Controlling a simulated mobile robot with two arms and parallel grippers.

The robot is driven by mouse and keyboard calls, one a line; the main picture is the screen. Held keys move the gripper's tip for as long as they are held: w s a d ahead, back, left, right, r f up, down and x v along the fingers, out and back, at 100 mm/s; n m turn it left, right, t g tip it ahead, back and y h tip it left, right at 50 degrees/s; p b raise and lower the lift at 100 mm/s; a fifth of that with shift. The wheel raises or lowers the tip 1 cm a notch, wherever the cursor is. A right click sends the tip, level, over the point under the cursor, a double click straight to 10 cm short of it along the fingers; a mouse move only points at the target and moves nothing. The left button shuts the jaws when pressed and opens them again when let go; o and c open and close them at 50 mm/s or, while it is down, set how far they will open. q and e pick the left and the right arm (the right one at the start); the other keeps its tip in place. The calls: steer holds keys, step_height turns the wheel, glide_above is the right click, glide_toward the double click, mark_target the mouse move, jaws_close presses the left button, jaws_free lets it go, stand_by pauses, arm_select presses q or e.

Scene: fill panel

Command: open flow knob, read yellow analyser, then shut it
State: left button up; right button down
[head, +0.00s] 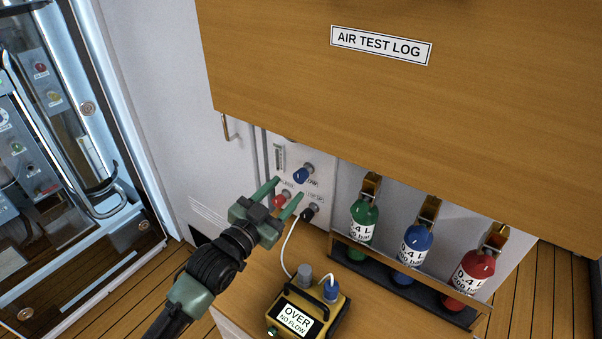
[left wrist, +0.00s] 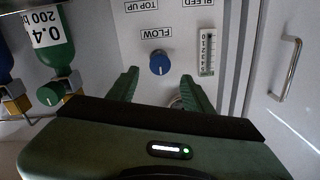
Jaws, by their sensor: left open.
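The blue flow knob (head: 302,175) is on the pale panel, with the FLOW label beside it. It also shows in the left wrist view (left wrist: 159,64), where labels appear upside down. My left gripper (head: 289,189) is open and empty in front of the panel. In the left wrist view its fingers (left wrist: 159,84) stand to either side, below the knob in the picture and apart from it. The yellow analyser (head: 334,323) sits on the wooden counter; its screen reads OVER, NO FLOW. My right gripper is out of view.
A red knob (head: 281,200) and a black knob (head: 309,211) sit close below the flow knob. A scaled flow gauge (left wrist: 208,54) is beside it. A wooden AIR TEST LOG board (head: 380,85) overhangs.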

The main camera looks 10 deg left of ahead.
mark_target(299, 178)
arm_select(q)
steer(key=x, duration=0.4)
steer(key=shift+w+d+p, duration=0.15)
steer(key=shift+w+p, duration=0.1)
steer(key=shift+p, duration=0.15)
steer(key=shift+x, duration=0.8)
steer(key=shift+c, duration=1.3)
steer(key=shift+f, duration=0.1)
jaws_close()
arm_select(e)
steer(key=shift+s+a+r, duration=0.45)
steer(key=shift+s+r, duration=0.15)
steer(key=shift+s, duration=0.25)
